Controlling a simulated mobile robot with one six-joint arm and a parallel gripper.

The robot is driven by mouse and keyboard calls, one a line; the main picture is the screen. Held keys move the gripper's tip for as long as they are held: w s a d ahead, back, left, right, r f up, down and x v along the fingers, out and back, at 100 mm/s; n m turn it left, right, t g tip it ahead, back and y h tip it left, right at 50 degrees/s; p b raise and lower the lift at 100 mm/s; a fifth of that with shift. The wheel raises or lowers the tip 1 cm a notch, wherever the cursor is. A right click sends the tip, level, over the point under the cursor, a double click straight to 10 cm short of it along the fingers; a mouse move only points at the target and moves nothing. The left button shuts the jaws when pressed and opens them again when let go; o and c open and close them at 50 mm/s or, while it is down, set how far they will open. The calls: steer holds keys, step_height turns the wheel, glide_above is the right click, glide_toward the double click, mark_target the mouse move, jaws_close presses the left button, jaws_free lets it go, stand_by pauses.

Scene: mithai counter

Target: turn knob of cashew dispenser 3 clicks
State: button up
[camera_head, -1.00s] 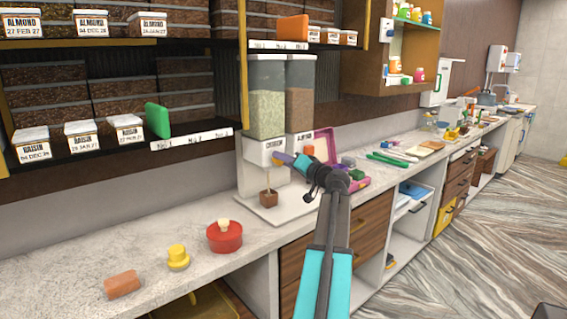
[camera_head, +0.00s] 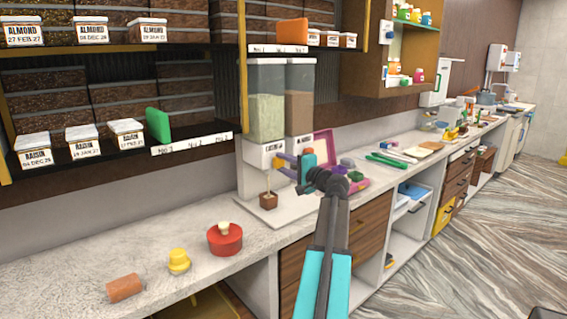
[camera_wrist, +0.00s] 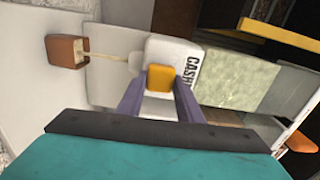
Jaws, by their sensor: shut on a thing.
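The cashew dispenser has a clear hopper (camera_head: 266,105) of pale nuts above a white body lettered "CASHEW", whose white front (camera_wrist: 172,52) also shows in the wrist view. Its orange-yellow knob (camera_wrist: 161,78) is between the purple fingers of my gripper (camera_wrist: 160,90), which is shut on it. In the head view my gripper (camera_head: 283,164) reaches the dispenser's front, and the knob is too small to make out clearly. A pale stream of nuts falls from the spout into a small brown box (camera_head: 268,200). The box also shows in the wrist view (camera_wrist: 62,52).
The almond dispenser (camera_head: 300,110) stands right beside it. On the counter to the left are a red pot (camera_head: 225,240), a yellow knobbed piece (camera_head: 179,262) and a brown block (camera_head: 124,288). Shelves of labelled boxes hang above.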

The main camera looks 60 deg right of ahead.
stand_by(0.3)
steer(key=o, duration=1.1)
steer(key=b+v, duration=0.2)
steer(key=v, duration=1.2)
